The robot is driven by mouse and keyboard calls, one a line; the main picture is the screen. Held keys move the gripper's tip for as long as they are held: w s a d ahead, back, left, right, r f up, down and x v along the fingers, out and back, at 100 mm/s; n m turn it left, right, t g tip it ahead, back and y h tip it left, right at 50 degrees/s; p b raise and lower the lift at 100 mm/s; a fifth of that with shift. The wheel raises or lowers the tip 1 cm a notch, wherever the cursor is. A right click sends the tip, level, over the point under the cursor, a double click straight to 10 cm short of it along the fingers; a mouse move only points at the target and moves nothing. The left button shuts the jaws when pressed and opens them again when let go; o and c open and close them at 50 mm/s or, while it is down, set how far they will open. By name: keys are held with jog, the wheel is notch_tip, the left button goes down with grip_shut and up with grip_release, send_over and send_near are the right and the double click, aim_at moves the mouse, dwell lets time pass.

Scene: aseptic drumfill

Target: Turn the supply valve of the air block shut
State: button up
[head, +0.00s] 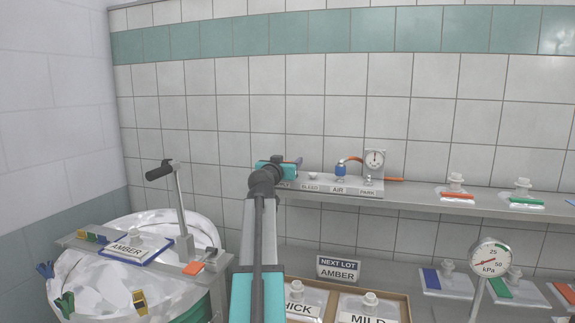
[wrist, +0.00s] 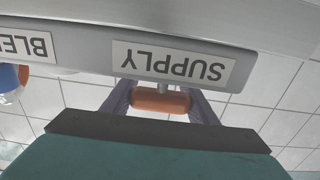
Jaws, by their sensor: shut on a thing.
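The air block (head: 330,186) sits on the shelf against the tiled wall. In the wrist view its front carries an upside-down SUPPLY label (wrist: 180,66). Below that label in the picture is the supply valve's orange handle (wrist: 160,101), on a short metal stem. My gripper (wrist: 163,104) has one finger on each side of the handle and is shut on it. In the head view my gripper (head: 297,163) is at the left end of the block. My arm and gripper hide the valve there and part of the SUPPLY label.
A BLEED label (wrist: 27,45) is beside SUPPLY. Below stand a NEXT LOT AMBER sign (head: 339,269) and a kPa gauge (head: 489,258).

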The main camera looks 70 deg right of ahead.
jog(key=o, duration=1)
jog(key=shift+a, duration=0.1)
jog(key=shift+o, duration=0.2)
jog(key=shift+a, duration=0.1)
jog(key=a+b, duration=0.2)
jog(key=a, duration=1.1)
jog(key=shift+s+a, duration=0.25)
jog(key=shift+s, duration=0.1)
jog(key=shift+b, duration=0.35)
